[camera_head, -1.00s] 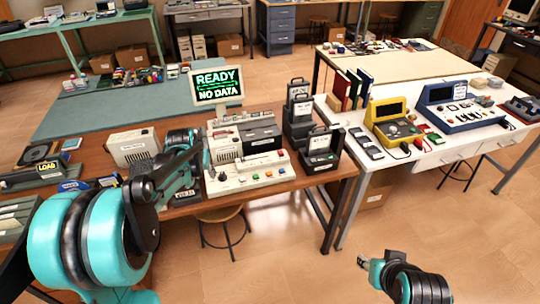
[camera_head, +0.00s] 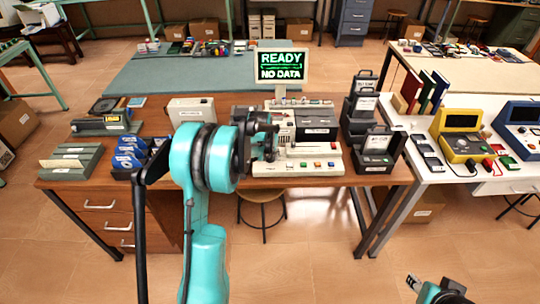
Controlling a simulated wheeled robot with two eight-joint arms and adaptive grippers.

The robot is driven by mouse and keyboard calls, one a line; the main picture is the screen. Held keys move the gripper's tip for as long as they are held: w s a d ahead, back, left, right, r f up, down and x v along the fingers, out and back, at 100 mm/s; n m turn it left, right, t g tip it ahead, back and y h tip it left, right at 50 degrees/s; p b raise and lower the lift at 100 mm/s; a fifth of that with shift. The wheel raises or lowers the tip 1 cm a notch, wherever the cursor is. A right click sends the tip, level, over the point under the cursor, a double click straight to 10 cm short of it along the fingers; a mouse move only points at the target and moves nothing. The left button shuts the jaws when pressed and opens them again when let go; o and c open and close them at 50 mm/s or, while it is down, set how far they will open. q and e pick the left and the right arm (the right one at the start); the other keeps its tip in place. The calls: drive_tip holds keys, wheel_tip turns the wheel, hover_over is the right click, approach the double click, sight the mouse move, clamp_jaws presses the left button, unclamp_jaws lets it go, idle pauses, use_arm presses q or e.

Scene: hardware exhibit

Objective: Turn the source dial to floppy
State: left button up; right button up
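The beige console (camera_head: 330,158) stands on the brown wooden bench, with coloured buttons along its front and a monitor (camera_head: 280,66) above it reading "READY NO DATA". I cannot make out the source dial; the left part of the console is hidden by my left arm. My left gripper (camera_head: 268,142) is at the console's left side, dark and largely covered by the teal wrist; whether its fingers are open or touch anything cannot be seen. My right gripper (camera_head: 416,285) is low at the bottom right, over the floor, away from the bench; its fingers are too small to read.
Blue floppy disks (camera_head: 128,155) and a grey rack (camera_head: 72,160) are at the bench's left. A beige box (camera_head: 192,110) stands behind my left arm. Black drive units (camera_head: 376,150) stand right of the console. A white table (camera_head: 480,186) holds a yellow device (camera_head: 458,135).

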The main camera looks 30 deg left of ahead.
use_arm(q)
clamp_jaws()
drive_tip(key=shift+n, duration=0.3)
drive_tip(key=n+y, duration=0.1)
drive_tip(key=n, duration=0.1)
drive_tip(key=shift+d+n+g, duration=0.15)
drive_tip(key=shift+n+g, duration=0.15)
drive_tip(key=n+y, duration=0.1)
drive_tip(key=n, duration=0.1)
drive_tip(key=n+g, duration=0.1)
drive_tip(key=n, duration=0.1)
drive_tip(key=shift+w+d+n+y+p, duration=0.1)
drive_tip(key=shift+w+n+y+p, duration=0.05)
drive_tip(key=shift+n+y+p, duration=0.2)
drive_tip(key=n, duration=0.2)
drive_tip(key=n+g, duration=0.1)
drive_tip(key=n, duration=0.1)
drive_tip(key=shift+w+g+y, duration=0.1)
drive_tip(key=shift+g+y, duration=0.2)
drive_tip(key=shift+y, duration=0.05)
drive_tip(key=shift+n+g+p, duration=0.45)
drive_tip(key=shift+n+g, duration=0.15)
drive_tip(key=shift+n, duration=1.45)
